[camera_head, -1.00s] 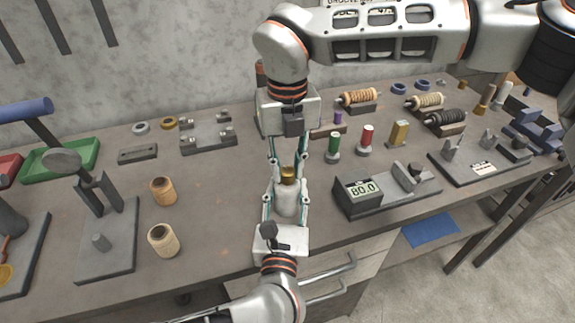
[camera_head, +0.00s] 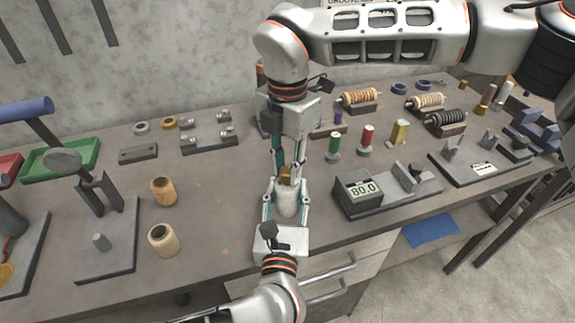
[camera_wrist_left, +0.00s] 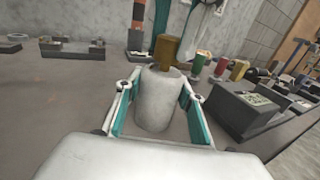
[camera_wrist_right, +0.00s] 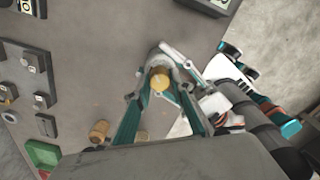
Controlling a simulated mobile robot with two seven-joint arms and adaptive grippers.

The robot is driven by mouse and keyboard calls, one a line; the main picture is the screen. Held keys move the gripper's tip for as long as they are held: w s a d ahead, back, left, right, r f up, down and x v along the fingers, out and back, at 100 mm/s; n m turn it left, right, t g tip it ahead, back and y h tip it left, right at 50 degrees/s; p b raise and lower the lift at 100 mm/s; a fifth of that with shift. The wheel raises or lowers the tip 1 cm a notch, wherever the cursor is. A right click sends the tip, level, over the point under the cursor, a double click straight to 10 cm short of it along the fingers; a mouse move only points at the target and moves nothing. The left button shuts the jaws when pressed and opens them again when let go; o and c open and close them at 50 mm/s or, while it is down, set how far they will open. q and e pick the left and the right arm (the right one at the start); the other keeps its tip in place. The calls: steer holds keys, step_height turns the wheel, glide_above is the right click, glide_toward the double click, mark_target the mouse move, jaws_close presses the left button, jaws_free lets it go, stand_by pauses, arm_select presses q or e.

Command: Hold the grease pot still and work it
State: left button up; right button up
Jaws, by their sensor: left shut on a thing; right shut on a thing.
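The grease pot (camera_head: 286,199) is a white, rounded body with a brass-brown cap (camera_head: 286,174) on top. It stands upright near the front edge of the bench. My left gripper (camera_head: 286,205) is shut on the white body from the front, with a finger on each side, as the left wrist view (camera_wrist_left: 155,100) also shows. My right gripper (camera_head: 284,172) comes down from above and is shut on the cap, which shows between its fingers in the right wrist view (camera_wrist_right: 160,80).
The bench front edge is near.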

steer(key=m, duration=0.5)
steer(key=shift+m, duration=0.3)
steer(key=m, duration=0.9)
steer(key=shift+m, duration=0.4)
steer(key=shift+s+a+f+m, duration=0.1)
steer(key=shift+s+f+m, duration=0.05)
steer(key=shift+m, duration=2.55)
steer(key=shift+w+m, duration=0.2)
steer(key=shift+m, duration=0.1)
steer(key=o, duration=1.1)
